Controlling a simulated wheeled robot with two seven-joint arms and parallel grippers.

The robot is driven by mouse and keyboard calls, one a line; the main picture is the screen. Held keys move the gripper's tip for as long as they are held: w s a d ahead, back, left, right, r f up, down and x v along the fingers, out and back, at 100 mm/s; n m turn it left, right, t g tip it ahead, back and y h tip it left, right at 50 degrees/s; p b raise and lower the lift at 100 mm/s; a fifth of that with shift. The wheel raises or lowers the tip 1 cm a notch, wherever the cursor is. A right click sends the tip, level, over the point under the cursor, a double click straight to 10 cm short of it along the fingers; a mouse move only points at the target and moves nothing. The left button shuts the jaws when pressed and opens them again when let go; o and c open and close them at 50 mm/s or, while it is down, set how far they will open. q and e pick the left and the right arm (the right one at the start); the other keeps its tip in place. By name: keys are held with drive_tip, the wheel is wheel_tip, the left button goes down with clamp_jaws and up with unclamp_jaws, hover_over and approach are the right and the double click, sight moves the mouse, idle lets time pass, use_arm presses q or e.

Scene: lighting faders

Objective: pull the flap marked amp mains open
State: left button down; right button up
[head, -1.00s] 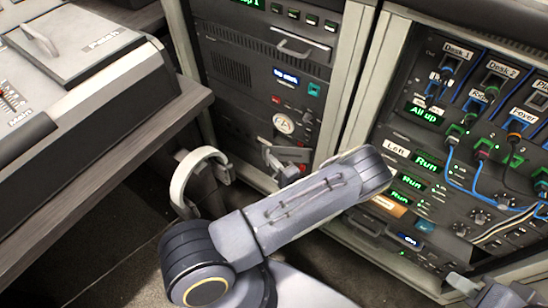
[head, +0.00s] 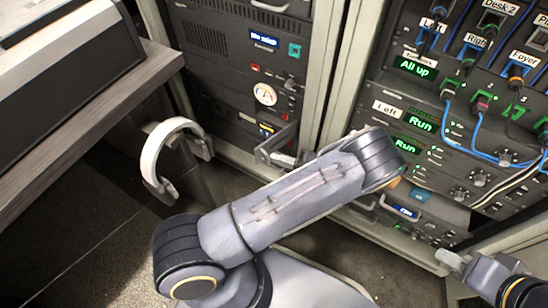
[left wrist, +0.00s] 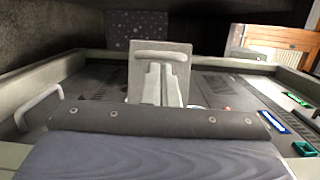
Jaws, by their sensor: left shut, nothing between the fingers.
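The flap is a grey plate with a pale bar handle near its top edge. It stands out from the left rack's face in the left wrist view (left wrist: 137,62). I take the grey plate low on that rack in the head view (head: 282,137) to be the same flap. Its marking cannot be read. My left gripper (left wrist: 160,82) is shut and empty, its fingers in front of the flap's lower part; I cannot tell if they touch it. In the head view my left arm partly hides it. My right gripper (head: 452,262) is at the lower right, apart from the flap; its jaw opening is unclear.
The left rack (head: 215,75) has a blue display (head: 264,40) and a teal button (head: 294,50) above the flap. The right rack (head: 440,155) carries cables and green displays. A desk (head: 95,150) stands at the left with a white curved band (head: 152,165) beside it.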

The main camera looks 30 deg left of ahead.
use_arm(q)
drive_tip(key=shift+d, duration=0.8)
idle(0.9)
